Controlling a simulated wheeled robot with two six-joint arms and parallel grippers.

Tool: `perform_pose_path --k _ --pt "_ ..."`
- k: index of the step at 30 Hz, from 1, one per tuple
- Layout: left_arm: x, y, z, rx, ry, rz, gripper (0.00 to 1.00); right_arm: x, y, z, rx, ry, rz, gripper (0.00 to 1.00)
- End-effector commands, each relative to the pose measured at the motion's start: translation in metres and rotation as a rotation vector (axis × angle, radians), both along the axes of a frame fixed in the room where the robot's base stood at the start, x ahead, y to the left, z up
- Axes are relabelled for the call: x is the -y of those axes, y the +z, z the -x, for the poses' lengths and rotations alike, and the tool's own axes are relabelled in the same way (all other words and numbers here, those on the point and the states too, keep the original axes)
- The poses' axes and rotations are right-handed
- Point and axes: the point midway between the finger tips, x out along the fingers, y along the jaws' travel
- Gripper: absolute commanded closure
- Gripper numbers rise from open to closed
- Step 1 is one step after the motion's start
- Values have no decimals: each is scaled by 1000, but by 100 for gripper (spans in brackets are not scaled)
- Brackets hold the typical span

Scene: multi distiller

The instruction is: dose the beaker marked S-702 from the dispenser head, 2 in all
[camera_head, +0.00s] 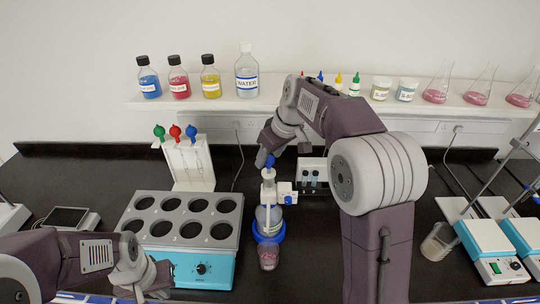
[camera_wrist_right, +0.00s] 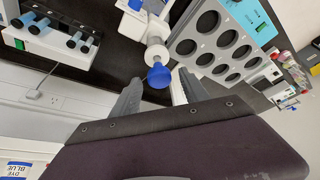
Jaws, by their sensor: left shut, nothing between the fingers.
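The dispenser bottle (camera_head: 268,216), with a white dispenser head (camera_head: 269,188) and a blue knob (camera_head: 270,161) on top, stands mid-bench. A small beaker (camera_head: 268,257) with pink contents stands just in front of it; its marking is not readable. My right gripper (camera_head: 268,150) is at the blue knob from above. In the right wrist view, the knob (camera_wrist_right: 158,76) shows between the tips of the open fingers, with a gap on each side. My left gripper (camera_head: 152,287) is shut and empty at the lower left, in front of the heating block.
The block with round wells (camera_head: 181,250) stands left of the dispenser. A pipette stand (camera_head: 188,165) is behind it. A vial rack (camera_head: 314,178) is behind the dispenser. Another beaker (camera_head: 437,242) stands at right by the hotplates (camera_head: 490,246). Bottles and flasks line the shelf (camera_head: 210,104).

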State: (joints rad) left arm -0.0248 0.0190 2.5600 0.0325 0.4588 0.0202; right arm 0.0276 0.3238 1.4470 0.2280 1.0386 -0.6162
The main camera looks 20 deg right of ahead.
Motion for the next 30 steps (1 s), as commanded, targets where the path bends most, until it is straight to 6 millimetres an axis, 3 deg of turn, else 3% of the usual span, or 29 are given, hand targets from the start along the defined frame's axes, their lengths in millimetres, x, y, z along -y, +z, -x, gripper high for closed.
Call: perform_pose_path --k 5,13,18,27,30 --pt "0 -1 0 0 0 0 100 1 5 1 1 0 0 47" --pt "0 -3 0 0 0 0 100 12 58 20 4 -1 1 47" --pt "0 -1 0 0 0 0 100 16 80 28 1 0 0 47" --pt "0 -1 0 0 0 0 100 17 84 30 0 0 0 47" --pt "0 -1 0 0 0 0 100 16 84 30 -8 -36 -13 75"
